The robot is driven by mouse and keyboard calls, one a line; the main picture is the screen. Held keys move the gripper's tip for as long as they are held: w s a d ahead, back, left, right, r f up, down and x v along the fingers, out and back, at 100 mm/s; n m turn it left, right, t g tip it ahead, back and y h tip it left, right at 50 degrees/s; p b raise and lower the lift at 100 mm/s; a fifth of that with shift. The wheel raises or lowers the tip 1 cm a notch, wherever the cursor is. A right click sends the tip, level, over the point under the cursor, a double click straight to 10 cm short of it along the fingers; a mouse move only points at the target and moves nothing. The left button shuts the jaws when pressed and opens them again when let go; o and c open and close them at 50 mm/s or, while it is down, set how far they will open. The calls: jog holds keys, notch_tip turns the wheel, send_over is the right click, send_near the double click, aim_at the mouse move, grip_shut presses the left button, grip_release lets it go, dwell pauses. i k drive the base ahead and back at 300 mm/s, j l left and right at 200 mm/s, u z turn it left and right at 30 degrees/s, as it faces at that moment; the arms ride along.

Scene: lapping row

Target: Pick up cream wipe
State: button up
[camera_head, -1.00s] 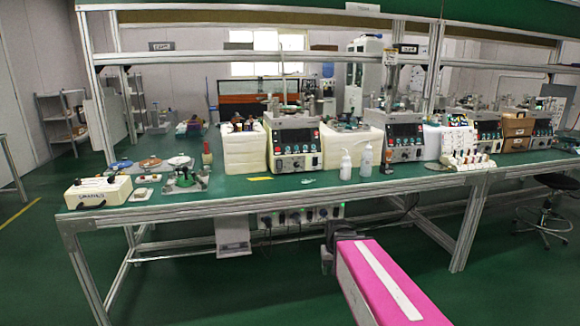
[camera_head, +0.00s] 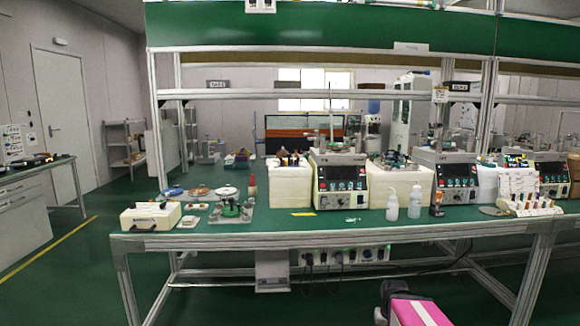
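I cannot make out a cream wipe for certain. Small pale flat pieces (camera_head: 188,221) lie at the left of the green bench top (camera_head: 290,236), beside a cream box (camera_head: 151,216) with dark writing. A small whitish scrap (camera_head: 352,220) and a flat yellow piece (camera_head: 303,213) lie near the bench's middle. All are too small to tell more. A pink part of my arm with a white stripe shows at the bottom right, below the bench front. My gripper's fingers are not in view.
Lapping machines (camera_head: 340,180) stand along the bench, with white blocks between them. Two white bottles (camera_head: 392,205) stand near its front. A metal fixture (camera_head: 231,208) is at the left. Green floor (camera_head: 75,265) is free at left, before another bench (camera_head: 25,205).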

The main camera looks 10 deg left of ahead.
aim_at(187, 220)
jog(key=u, duration=1.55)
jog(key=i, duration=0.3)
